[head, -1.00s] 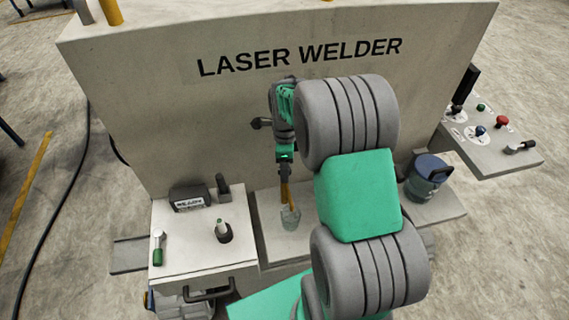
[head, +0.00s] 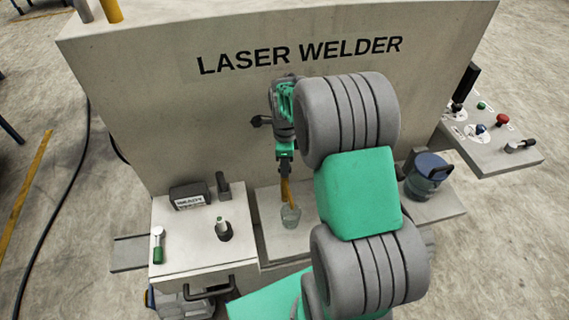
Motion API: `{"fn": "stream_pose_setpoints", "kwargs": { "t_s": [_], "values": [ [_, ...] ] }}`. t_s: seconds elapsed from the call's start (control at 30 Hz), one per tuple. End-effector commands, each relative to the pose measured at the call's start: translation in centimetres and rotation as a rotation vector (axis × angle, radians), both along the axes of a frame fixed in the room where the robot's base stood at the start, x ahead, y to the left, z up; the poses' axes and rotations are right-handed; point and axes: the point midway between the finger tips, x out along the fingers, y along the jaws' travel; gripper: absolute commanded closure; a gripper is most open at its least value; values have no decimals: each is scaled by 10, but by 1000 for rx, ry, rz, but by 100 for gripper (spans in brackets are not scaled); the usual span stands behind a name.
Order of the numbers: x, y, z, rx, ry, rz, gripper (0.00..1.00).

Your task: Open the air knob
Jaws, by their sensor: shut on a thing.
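My gripper (head: 288,197), with orange fingers, is low in front of the welder's wall in the head view. It is shut on a small clear cup (head: 290,217), its fingertips at the cup's rim. I cannot tell which control is the air knob. A small lever with a green end (head: 157,249) is on the left worktop, and a dark-based knob with a pale top (head: 223,230) stands to its right. My gripper is to the right of both and apart from them. My arm covers part of the bench.
The laser welder's wall (head: 250,120) rises behind. A small display box (head: 189,196) sits on the left worktop (head: 185,255). A blue-lidded jar (head: 428,177) stands right of my arm. A control panel (head: 500,155) with a red button is at the far right.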

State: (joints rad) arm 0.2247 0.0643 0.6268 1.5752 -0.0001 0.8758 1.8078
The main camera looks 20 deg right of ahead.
Motion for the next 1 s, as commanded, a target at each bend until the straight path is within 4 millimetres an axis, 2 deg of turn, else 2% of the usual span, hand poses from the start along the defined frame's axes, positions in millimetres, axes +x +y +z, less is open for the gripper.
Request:
{"fn": "stream_pose_setpoints", "kwargs": {
  "t_s": [0.27,0.47,1.0],
  "values": [
    [1,0,0,-1,-2,32,100],
    [1,0,0,-1,-2,126,100],
    [2,0,0,-1,-3,607,100]
  ]
}}
